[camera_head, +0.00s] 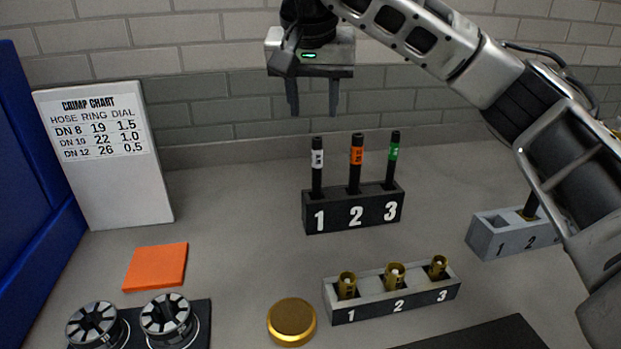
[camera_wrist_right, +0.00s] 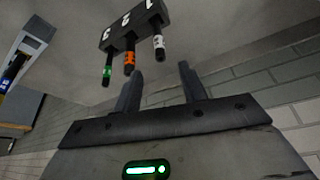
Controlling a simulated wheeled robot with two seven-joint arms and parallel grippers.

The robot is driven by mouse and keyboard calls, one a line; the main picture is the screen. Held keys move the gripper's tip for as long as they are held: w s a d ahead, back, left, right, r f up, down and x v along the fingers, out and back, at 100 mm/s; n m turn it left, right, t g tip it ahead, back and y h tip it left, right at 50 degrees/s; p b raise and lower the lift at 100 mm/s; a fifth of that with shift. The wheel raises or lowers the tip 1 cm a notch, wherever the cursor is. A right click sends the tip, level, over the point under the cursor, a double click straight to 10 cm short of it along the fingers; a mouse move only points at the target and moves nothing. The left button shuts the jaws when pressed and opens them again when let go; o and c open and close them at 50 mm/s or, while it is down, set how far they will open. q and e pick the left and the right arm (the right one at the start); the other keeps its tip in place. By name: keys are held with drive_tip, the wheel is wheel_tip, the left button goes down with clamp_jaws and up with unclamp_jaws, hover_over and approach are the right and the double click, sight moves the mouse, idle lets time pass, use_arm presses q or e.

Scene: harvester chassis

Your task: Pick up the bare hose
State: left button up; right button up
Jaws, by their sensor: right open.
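Three black hoses stand upright in a black rack (camera_head: 335,218) numbered 1 to 3: a white-banded hose (camera_head: 317,172) in slot 1, an orange-banded hose (camera_head: 355,172) in slot 2 and a green-banded hose (camera_head: 392,168) in slot 3. The right wrist view shows the white-banded (camera_wrist_right: 159,45), orange-banded (camera_wrist_right: 129,58) and green-banded (camera_wrist_right: 107,70) hoses beyond the fingers. My right gripper (camera_head: 313,108) is open and empty, fingers down, above and behind the rack, apart from the hoses. Another dark hose (camera_head: 530,205) stands in a grey rack at right, partly hidden by my right arm. My left gripper is out of view.
A grey block (camera_head: 390,300) holds brass fittings in front. The grey two-slot rack (camera_head: 495,240) is at right. A gold disc (camera_head: 291,322), an orange pad (camera_head: 156,266), two dials (camera_head: 167,315) and a crimp chart (camera_head: 105,160) are at left. A brick wall rises behind.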

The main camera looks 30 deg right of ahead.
approach(318, 162)
drive_tip(key=x, duration=0.5)
drive_tip(key=shift+w+d, duration=0.1)
drive_tip(key=shift+w, duration=0.35)
drive_tip(key=shift+p+x, duration=0.8)
drive_tip(key=shift+x, duration=2.3)
drive_tip(key=shift+w+d, duration=0.1)
drive_tip(key=shift+r, duration=0.1)
drive_tip(key=shift+c, duration=0.3)
clamp_jaws()
